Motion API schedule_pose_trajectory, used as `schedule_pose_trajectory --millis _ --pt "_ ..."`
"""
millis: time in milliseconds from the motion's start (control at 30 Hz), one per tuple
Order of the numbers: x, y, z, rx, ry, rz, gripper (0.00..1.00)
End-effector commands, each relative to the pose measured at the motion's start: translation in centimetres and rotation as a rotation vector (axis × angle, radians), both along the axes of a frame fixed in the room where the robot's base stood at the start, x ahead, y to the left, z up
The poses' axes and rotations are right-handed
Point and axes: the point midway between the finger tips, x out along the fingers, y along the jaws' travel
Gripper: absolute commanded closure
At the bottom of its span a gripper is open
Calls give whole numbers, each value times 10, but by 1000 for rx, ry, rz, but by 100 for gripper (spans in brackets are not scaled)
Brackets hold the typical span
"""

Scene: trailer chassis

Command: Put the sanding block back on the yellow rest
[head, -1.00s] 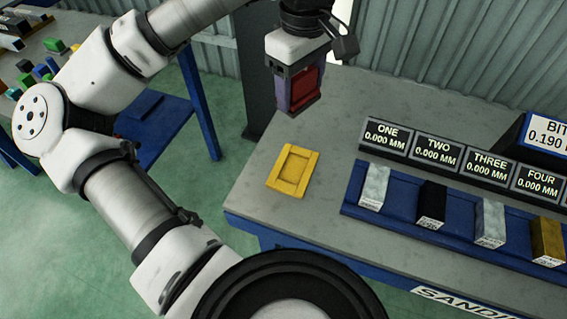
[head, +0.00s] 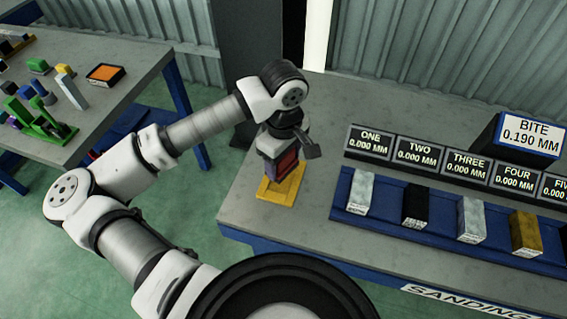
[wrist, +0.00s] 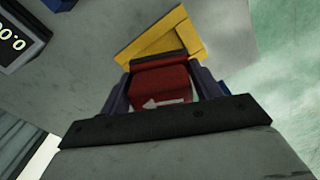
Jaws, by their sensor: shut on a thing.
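My gripper (head: 277,168) is shut on the sanding block (head: 287,163), a dark red block between the purple-grey fingers. The block also shows in the wrist view (wrist: 160,85), held between both fingers. The yellow rest (head: 283,190) is a shallow framed tray on the grey bench near its left front corner. In the head view the block and gripper are over the rest and hide its back part. In the wrist view the rest (wrist: 185,32) shows just beyond the block. I cannot tell whether the block touches the rest.
To the right a blue rack (head: 385,216) holds several sample blocks, with number displays (head: 414,153) behind and a BITE display (head: 530,138) at the back right. Bare bench (head: 330,110) lies behind the gripper. Another table (head: 120,95) with small parts stands at the left.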

Motion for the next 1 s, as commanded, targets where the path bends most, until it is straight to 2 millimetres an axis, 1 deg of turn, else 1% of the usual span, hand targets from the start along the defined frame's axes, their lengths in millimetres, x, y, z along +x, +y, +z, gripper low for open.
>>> schedule_pose_trajectory --millis 100,233,867,900,1000 --pt "0 0 -17 -2 3 2 61" --pt "0 0 -29 -1 1 1 61" --pt "0 0 -37 0 0 0 61" --pt "0 0 -36 -1 1 0 31" --pt "0 0 -36 -1 1 0 18"
